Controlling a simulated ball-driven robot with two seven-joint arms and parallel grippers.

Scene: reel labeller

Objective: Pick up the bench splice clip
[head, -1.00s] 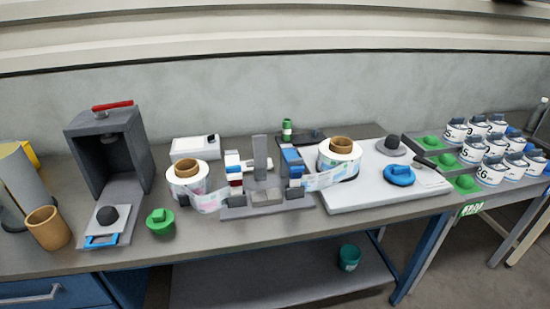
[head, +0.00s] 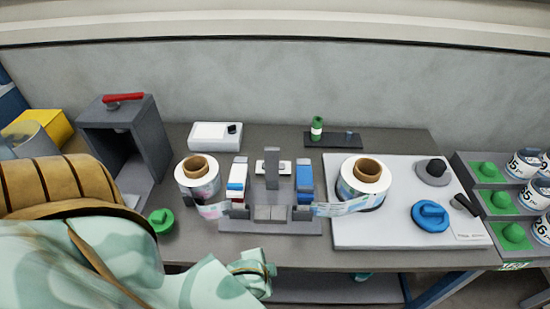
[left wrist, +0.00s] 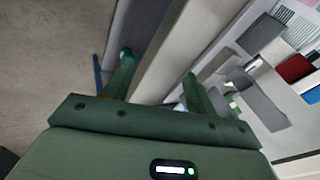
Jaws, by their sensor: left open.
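A grey splice fixture (head: 270,227) stands mid-bench between two label reels. At its left is a block with blue, white and red parts (head: 237,182); at its right is a blue-topped block (head: 304,180). I cannot tell which part is the bench splice clip. My left gripper (head: 252,268) is at the bench's front edge, in front of the fixture and apart from it. In the left wrist view the gripper (left wrist: 158,82) has its fingers spread with nothing held between them. Grey and red fixture parts (left wrist: 295,68) show beyond the right finger. My right gripper is not in view.
The left reel (head: 198,180) and right reel (head: 364,182) flank the fixture, with label web running toward it. A green knob (head: 161,221) sits near my left arm. A white board (head: 390,235) with a blue knob (head: 430,216) lies right. A grey open-fronted box (head: 125,140) stands left.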

